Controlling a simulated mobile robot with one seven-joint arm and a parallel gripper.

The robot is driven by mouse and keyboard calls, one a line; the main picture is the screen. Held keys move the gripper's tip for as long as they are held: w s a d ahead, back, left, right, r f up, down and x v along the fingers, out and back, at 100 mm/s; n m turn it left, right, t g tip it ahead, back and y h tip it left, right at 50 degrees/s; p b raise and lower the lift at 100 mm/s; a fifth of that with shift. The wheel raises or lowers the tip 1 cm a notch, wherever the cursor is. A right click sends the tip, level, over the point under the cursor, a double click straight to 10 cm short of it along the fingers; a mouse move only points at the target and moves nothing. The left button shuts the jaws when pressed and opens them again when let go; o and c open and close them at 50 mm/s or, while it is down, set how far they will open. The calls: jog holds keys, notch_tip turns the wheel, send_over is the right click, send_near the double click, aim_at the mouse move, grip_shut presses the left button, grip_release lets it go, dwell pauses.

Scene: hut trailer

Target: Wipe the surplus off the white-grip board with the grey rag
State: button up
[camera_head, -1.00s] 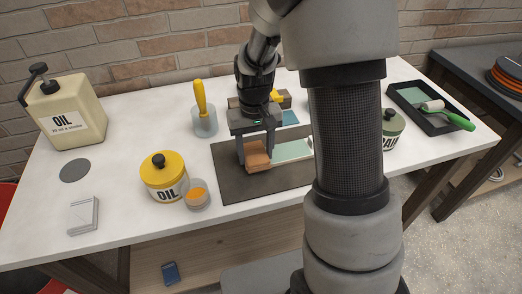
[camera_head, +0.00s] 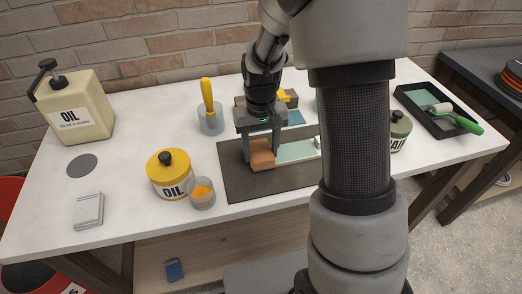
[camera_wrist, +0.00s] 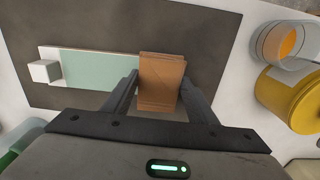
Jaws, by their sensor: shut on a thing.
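The board (camera_head: 297,151) has a pale green face and lies on a dark mat. Its white grip (camera_wrist: 45,71) stands at the left end in the wrist view. My gripper (camera_head: 262,150) is shut on a folded orange-brown rag (camera_wrist: 162,82), which is at the board's other end from the grip and covers that end. I cannot tell whether the rag presses on the board. A folded light grey cloth-like piece (camera_head: 88,211), possibly the grey rag, lies at the table's front left, away from my gripper.
The dark mat (camera_head: 240,182) has bare room in front of the board. A yellow oil tin (camera_head: 170,177) and a glass with orange contents (camera_head: 202,193) stand left of it. Behind are a yellow-handled tool in a cup (camera_head: 210,121) and a grey block with yellow. A roller tray (camera_head: 410,97) is at right.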

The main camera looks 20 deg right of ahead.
jog(key=shift+s+f, duration=0.3)
jog(key=shift+s, duration=0.2)
jog(key=shift+r+p, duration=0.25)
jog(key=shift+p, duration=0.05)
notch_tip(320, 180, up, 7)
jog(key=p, duration=0.4)
jog(key=shift+w+f+p, duration=0.1)
jog(key=shift+p, duration=0.3)
